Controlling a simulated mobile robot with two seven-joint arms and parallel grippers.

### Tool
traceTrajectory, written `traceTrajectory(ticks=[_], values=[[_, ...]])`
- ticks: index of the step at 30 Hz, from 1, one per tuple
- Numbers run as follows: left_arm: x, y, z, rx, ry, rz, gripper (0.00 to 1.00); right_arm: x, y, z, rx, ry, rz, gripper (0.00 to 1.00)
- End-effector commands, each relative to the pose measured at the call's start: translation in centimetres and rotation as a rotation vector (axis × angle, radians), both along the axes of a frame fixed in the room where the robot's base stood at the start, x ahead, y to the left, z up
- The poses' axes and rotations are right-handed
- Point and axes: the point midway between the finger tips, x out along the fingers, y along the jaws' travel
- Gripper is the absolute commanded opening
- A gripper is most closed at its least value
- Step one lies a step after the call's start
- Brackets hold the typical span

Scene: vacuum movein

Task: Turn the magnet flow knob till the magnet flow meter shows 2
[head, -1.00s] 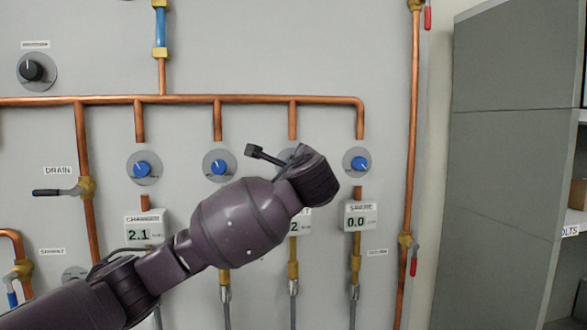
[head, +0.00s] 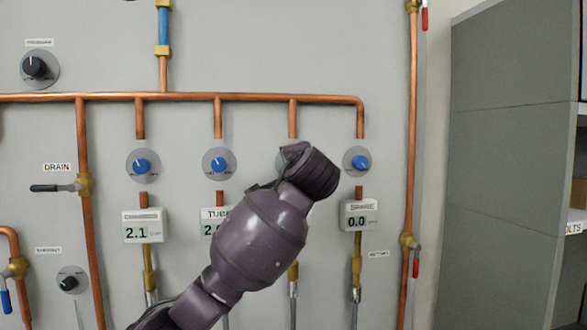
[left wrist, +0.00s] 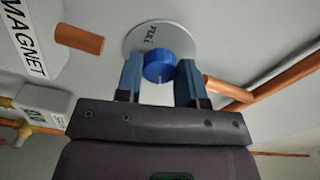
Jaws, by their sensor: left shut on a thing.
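The blue magnet flow knob (left wrist: 158,66) sits on a round grey dial plate marked FULL (left wrist: 150,36) in the left wrist view. My left gripper (left wrist: 159,76) has its two blue fingers on either side of this knob and is shut on it. In the head view my dark purple left arm covers the knob, the fingers and the magnet flow meter. The meter's white case with the MAGNET label (left wrist: 24,38) shows at the left edge of the wrist view; its number is out of sight. My right gripper is not in view.
Neighbouring blue knobs (head: 219,163) and (head: 357,161) flank the arm, with a further blue knob (head: 142,165) at left. The left meter (head: 144,227) reads 2.1; the right meter (head: 358,216) reads 0.0. Copper pipes (head: 230,98) cross the wall panel. A grey cabinet (head: 510,150) stands right.

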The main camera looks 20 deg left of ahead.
Motion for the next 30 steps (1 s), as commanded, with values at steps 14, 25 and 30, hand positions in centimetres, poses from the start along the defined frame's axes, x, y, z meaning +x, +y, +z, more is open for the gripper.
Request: traceTrajectory(ticks=[14, 25, 30], values=[[0.1, -0.1, -0.3, -0.364, -0.216, -0.001, 0.12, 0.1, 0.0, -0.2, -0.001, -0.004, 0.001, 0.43], [0.1, -0.1, -0.3, -0.52, -0.315, 0.0, 0.12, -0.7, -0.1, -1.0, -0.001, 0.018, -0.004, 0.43], [0.1, -0.1, -0.3, -0.548, -0.331, 0.0, 0.12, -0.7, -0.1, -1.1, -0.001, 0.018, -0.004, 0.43]])
